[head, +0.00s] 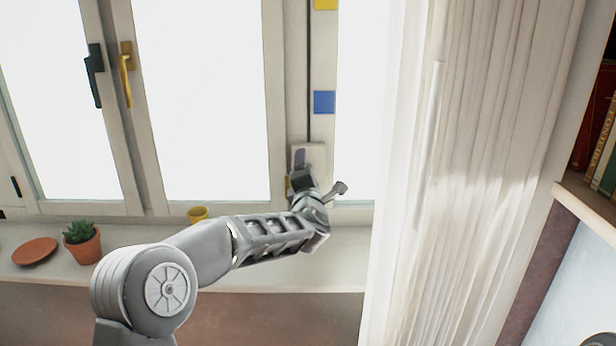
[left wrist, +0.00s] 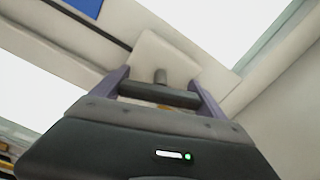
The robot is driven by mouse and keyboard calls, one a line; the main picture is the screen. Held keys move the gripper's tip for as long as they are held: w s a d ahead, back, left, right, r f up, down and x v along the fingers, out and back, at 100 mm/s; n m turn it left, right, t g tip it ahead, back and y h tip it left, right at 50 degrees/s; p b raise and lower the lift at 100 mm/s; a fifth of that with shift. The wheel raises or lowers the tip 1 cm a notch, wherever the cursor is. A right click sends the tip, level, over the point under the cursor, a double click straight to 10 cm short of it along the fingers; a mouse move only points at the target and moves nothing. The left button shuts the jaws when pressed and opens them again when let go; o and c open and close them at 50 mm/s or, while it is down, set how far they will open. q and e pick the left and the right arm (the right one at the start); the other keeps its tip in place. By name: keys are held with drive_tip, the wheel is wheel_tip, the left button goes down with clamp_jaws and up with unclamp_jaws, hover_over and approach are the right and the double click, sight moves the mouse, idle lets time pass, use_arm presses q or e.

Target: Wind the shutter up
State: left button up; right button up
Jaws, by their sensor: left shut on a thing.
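A pale winder box (head: 311,152) is on the window post, below a dark vertical cord or strap (head: 308,75). It also shows in the left wrist view as a pale plate (left wrist: 163,58) with a short grey stub (left wrist: 160,76) sticking out. My left gripper (head: 301,163) is at the box and partly hides it. In the left wrist view its purple fingers (left wrist: 158,82) stand on either side of a dark bar-like handle (left wrist: 158,95), shut on it. The shutter itself cannot be made out in the bright panes. My right gripper is not in view.
A blue square (head: 324,102) and a yellow square (head: 326,4) mark the post. A pale curtain (head: 480,180) hangs close on the right, before a bookshelf (head: 585,202).

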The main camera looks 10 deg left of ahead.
use_arm(q)
drive_tip(key=m, duration=0.3)
drive_tip(key=shift+d, duration=0.1)
drive_tip(key=m+p, duration=0.1)
drive_tip(key=m, duration=0.2)
drive_tip(key=shift+r+m, duration=0.1)
drive_tip(key=shift+m, duration=0.2)
drive_tip(key=m+p, duration=0.2)
drive_tip(key=m, duration=0.4)
drive_tip(key=shift+r, duration=0.1)
drive_tip(key=m+p, duration=0.1)
drive_tip(key=m, duration=0.3)
drive_tip(key=shift+p, duration=0.4)
drive_tip(key=m+p, duration=0.1)
drive_tip(key=m, duration=0.2)
drive_tip(key=shift+d+m+p, duration=0.1)
drive_tip(key=shift+m+p, duration=0.2)
drive_tip(key=m+p, duration=0.1)
drive_tip(key=m, duration=0.2)
drive_tip(key=shift+m+p, duration=0.9)
drive_tip(key=shift+m, duration=1)
drive_tip(key=shift+f, duration=0.2)
